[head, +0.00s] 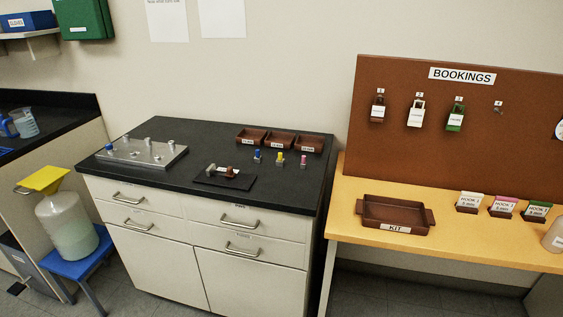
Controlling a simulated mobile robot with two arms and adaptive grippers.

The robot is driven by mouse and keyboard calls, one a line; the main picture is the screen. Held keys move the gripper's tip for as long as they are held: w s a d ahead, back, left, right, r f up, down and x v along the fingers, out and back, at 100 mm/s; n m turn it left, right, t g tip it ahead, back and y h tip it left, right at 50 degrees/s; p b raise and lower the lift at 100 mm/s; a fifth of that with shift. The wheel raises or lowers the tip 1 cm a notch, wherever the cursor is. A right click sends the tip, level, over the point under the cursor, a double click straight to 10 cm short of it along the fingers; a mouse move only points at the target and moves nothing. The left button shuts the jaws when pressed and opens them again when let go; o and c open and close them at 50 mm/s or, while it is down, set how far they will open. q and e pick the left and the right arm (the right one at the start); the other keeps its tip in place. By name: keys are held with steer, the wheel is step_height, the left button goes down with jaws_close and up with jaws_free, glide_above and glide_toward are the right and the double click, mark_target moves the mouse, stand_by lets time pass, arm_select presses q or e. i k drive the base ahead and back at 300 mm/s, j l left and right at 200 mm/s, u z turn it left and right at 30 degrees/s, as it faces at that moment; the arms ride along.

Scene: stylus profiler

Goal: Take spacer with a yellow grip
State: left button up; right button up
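A small spacer with a yellow grip (280,158) stands upright on the black bench top. It is between a blue-gripped piece (258,155) on its left and a pink-gripped piece (303,161) on its right, apart from both. The small brown trays (281,141) are just behind it. Neither of my grippers shows in the head view, so I cannot see what they hold.
A metal plate with knobs (143,154) and a dark mat (205,180) with small parts lie on the bench. To the right, a wooden table holds a brown KIT tray (374,222) and card holders (503,206). The bench's front right is clear.

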mark_target(280, 162)
steer(key=u, duration=0.65)
steer(key=i+l+u, duration=0.1)
steer(key=l+u, duration=0.9)
steer(key=l, duration=0.15)
